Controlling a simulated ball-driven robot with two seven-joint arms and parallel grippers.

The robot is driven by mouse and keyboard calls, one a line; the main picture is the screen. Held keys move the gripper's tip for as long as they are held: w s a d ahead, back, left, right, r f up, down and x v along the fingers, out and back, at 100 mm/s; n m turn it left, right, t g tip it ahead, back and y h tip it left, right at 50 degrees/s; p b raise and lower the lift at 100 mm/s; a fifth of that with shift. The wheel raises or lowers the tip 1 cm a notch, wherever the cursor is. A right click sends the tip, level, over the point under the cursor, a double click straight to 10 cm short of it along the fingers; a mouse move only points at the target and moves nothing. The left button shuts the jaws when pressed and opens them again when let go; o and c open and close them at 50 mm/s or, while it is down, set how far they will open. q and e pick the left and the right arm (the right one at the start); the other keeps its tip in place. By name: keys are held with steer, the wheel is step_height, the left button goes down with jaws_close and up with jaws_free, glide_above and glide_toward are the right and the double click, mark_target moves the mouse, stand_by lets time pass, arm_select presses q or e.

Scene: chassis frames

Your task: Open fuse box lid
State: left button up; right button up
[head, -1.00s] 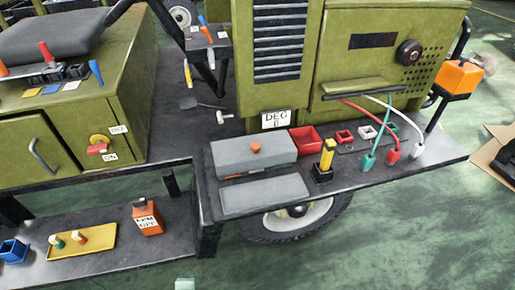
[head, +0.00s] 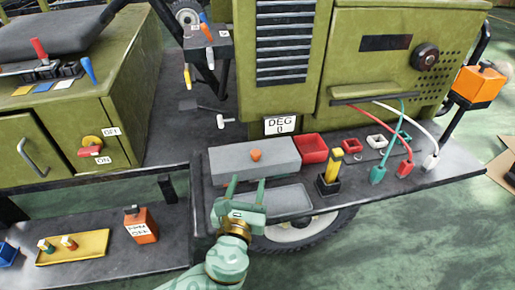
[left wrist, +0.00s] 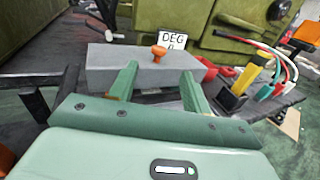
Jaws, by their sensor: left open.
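The fuse box is a long grey box (head: 225,159) on the dark shelf of the green machine, with an orange knob (head: 256,155) on its lid. The lid looks shut. In the left wrist view the box (left wrist: 108,62) and its knob (left wrist: 159,52) are straight ahead, beyond the fingertips. My left gripper (head: 246,184) is open and empty, in front of the box, with its two green fingers pointing at it. The fingers (left wrist: 159,76) frame the knob in the wrist view, apart from it. My right gripper is not in view.
A flat grey tray (head: 289,201) lies in front of the box, partly behind my gripper. To the right are a red bin (head: 313,147), a yellow-handled tool in a black holder (head: 330,184) and plugs on cables (head: 404,168).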

mark_target(255, 157)
arm_select(q)
steer(key=w+b, duration=0.1)
steer(key=w, duration=0.3)
steer(key=w+b, duration=0.1)
steer(key=w, duration=0.3)
steer(key=w+d+b, duration=0.1)
steer(key=w+b, duration=0.1)
steer(key=w, duration=0.3)
steer(key=shift+f, duration=0.25)
steer(key=shift+w+r, duration=0.15)
steer(key=shift+w, duration=0.25)
jaws_close()
steer(key=shift+r, duration=0.1)
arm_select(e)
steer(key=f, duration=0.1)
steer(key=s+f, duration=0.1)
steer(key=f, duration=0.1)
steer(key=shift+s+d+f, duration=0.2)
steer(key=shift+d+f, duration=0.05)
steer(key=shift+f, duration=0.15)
